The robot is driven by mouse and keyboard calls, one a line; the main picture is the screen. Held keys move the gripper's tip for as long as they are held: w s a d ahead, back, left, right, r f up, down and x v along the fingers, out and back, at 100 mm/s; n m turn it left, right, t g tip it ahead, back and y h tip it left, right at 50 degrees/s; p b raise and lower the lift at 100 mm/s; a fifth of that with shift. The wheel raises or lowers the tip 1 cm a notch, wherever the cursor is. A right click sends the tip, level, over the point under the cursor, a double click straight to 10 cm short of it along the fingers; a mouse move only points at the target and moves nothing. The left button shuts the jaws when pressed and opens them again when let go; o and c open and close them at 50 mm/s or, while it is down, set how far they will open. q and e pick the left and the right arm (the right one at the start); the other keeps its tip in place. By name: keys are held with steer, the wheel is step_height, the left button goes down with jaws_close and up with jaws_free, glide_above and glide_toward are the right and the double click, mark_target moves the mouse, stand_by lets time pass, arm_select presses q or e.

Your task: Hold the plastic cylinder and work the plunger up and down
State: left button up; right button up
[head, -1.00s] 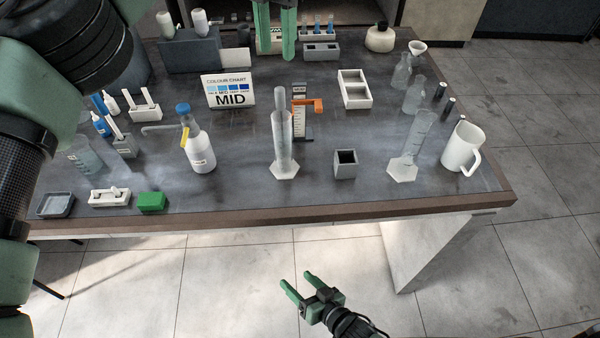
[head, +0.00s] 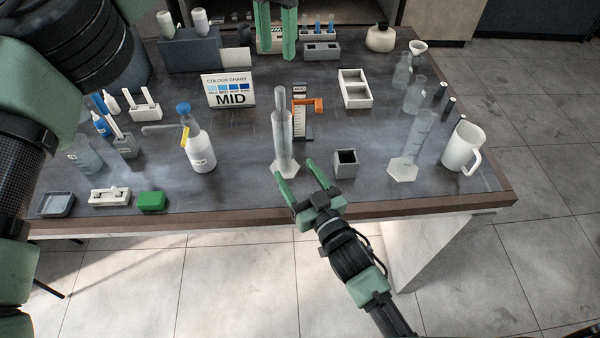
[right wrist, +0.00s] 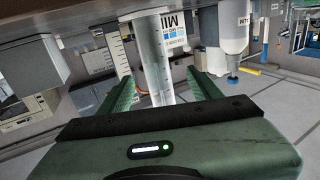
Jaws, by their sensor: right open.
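The clear plastic cylinder (head: 283,140) stands upright on its pale foot near the table's front middle. A narrower grey piece (head: 280,97), seemingly the plunger, rises from its top. My right gripper (head: 296,172) is open and empty, just in front of the cylinder at the table's front edge. In the right wrist view, the cylinder (right wrist: 153,60) shows upside down between the spread fingers, beyond their tips, not gripped. My left gripper (head: 276,52) is at the top of the head view, fingers apart, far behind the cylinder.
A small grey open box (head: 345,164) stands right of the cylinder. An orange-clamped stand (head: 304,105) is close behind it. A wash bottle (head: 201,150) stands to the left. Another cylinder (head: 414,145) and a white jug (head: 463,147) stand to the right.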

mark_target(287, 153)
steer(key=shift+w+d+r, duration=0.1)
steer(key=shift+w+d, duration=0.1)
steer(key=shift+w, duration=0.15)
steer(key=x, duration=0.7)
steer(key=shift+w, duration=0.2)
